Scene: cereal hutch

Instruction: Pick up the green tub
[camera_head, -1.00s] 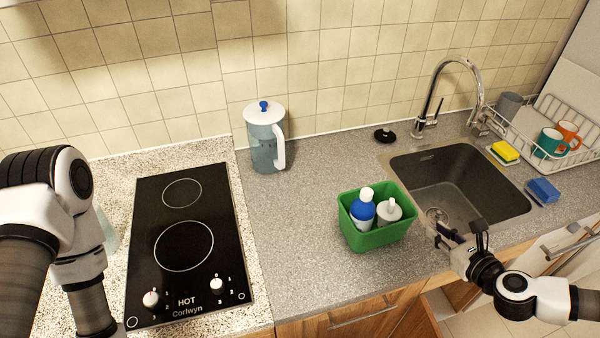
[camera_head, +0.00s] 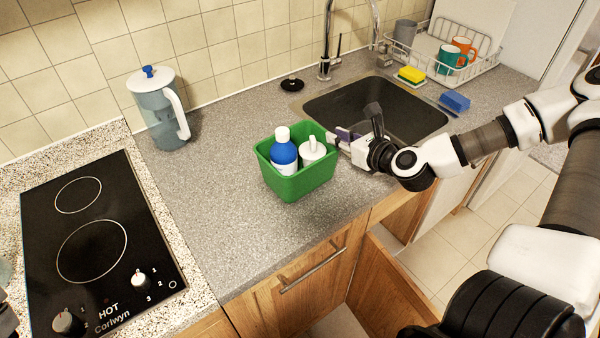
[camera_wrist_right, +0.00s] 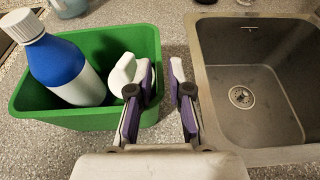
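The green tub (camera_head: 292,188) stands upright on the grey counter, left of the sink. It holds a blue-and-white bottle (camera_head: 284,155) and a white pump bottle (camera_head: 312,152). My right gripper (camera_head: 338,138) is at the tub's right side, low near the rim. In the right wrist view the tub (camera_wrist_right: 80,118) is at left, and the right gripper's (camera_wrist_right: 163,75) fingers are apart with nothing held. One finger overlaps the tub's right end and the other is outside it; whether they touch the wall I cannot tell.
The sink (camera_head: 385,108) lies right of the gripper, with a tall faucet (camera_head: 328,45) behind. A lidded pitcher (camera_head: 160,110) stands back left, beside the black hob (camera_head: 95,235). A yellow sponge (camera_head: 411,75), blue sponge (camera_head: 454,101) and dish rack (camera_head: 490,62) are right. Counter in front of the tub is clear.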

